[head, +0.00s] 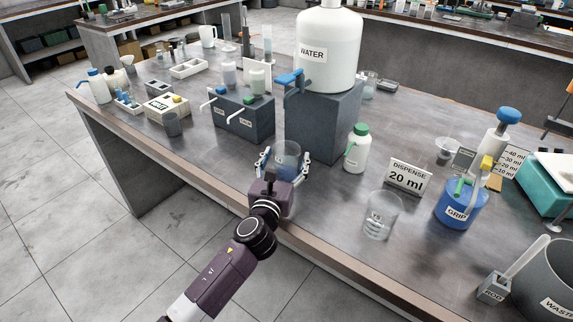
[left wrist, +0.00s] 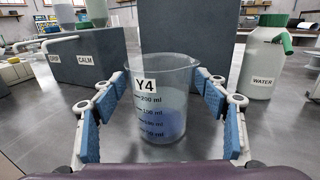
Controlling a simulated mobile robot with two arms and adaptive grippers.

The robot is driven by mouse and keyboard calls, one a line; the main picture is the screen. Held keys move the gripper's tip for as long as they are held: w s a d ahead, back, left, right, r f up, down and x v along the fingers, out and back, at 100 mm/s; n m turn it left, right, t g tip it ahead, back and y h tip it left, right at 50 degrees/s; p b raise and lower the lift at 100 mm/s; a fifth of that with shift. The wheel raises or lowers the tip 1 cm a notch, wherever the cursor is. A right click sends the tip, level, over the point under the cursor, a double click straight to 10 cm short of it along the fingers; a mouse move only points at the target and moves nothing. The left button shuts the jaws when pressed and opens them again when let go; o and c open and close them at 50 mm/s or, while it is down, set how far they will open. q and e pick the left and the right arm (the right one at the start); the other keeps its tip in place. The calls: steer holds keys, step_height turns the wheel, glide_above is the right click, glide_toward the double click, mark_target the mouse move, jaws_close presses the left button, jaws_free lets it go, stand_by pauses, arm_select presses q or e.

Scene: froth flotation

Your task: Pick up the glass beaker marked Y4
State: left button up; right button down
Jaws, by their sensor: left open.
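The glass beaker marked Y4 (left wrist: 161,100) stands upright in the left wrist view, with volume marks and a bluish tint in its lower part. In the head view the beaker (head: 286,158) stands on the bench near its front edge, in front of the grey block. My left gripper (head: 285,168) is open, with one finger on each side of the beaker. In the left wrist view the blue finger pads of the gripper (left wrist: 162,118) flank the glass, with a small gap seeming to show on the right. My right gripper is not in view.
The grey block (head: 322,125) under the WATER tank (head: 329,50) stands behind the beaker. A white bottle with a green cap (head: 356,150) is to the right. Another glass beaker (head: 381,217) stands by the DISPENSE 20 ml sign (head: 408,178). A dark box with bottles (head: 242,117) is to the left.

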arm_select(q)
steer(key=shift+w, duration=0.25)
steer(key=shift+c, duration=0.2)
steer(key=shift+r, duration=0.1)
steer(key=c, duration=1.6)
